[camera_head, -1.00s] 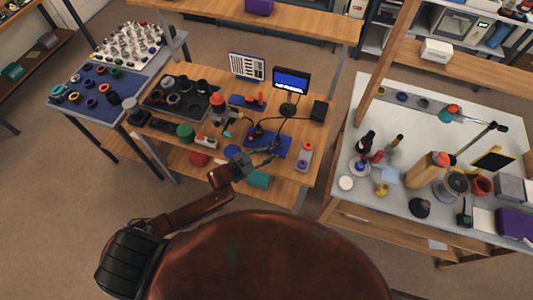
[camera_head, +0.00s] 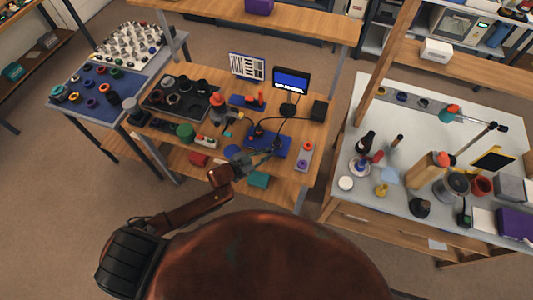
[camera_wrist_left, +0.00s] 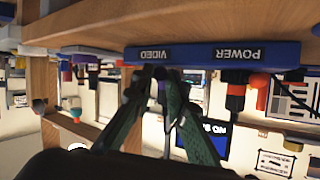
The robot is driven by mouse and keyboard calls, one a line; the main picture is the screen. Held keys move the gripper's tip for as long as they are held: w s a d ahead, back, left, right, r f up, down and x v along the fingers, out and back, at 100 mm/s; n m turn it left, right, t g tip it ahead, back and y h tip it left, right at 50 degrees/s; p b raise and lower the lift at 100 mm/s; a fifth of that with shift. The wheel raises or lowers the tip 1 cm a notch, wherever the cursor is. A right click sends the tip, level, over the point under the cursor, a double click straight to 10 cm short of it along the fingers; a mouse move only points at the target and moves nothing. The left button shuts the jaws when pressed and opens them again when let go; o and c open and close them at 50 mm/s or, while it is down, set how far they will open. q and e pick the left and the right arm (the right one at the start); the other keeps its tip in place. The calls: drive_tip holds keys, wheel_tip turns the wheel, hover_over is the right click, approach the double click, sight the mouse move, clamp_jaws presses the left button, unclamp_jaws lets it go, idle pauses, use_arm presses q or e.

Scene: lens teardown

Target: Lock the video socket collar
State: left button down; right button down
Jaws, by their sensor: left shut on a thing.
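The blue socket block (camera_head: 284,144) lies near the front of the wooden bench. In the left wrist view, which is upside down, its face (camera_wrist_left: 190,54) carries the labels VIDEO and POWER. My left gripper (camera_head: 272,151) reaches to the block's front side. In the wrist view its green fingers (camera_wrist_left: 168,82) are shut at the VIDEO socket, on what seems to be the collar; the fingers hide most of it. A black plug with a red ring (camera_wrist_left: 236,92) sits at the POWER socket. My right gripper is not in view.
A monitor (camera_head: 291,82) with a blue screen stands behind the block, and a black box (camera_head: 319,110) is to its right. A grey strip with round buttons (camera_head: 304,156) lies right of the block.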

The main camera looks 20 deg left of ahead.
use_arm(q)
drive_tip(key=shift+w+a+m+g+h, duration=0.2)
drive_tip(key=shift+a+m+g+h, duration=0.1)
drive_tip(key=shift+m+h, duration=0.25)
drive_tip(key=shift+w+a+m+g+h+b, duration=0.2)
drive_tip(key=shift+m+g+h+b, duration=0.25)
drive_tip(key=shift+m+g, duration=0.1)
drive_tip(key=shift+w+a+m+g+h, duration=0.1)
drive_tip(key=shift+a+m+g+h, duration=0.15)
drive_tip(key=shift+a+m+h, duration=0.05)
drive_tip(key=c, duration=1.9)
unclamp_jaws()
drive_tip(key=v, duration=1.2)
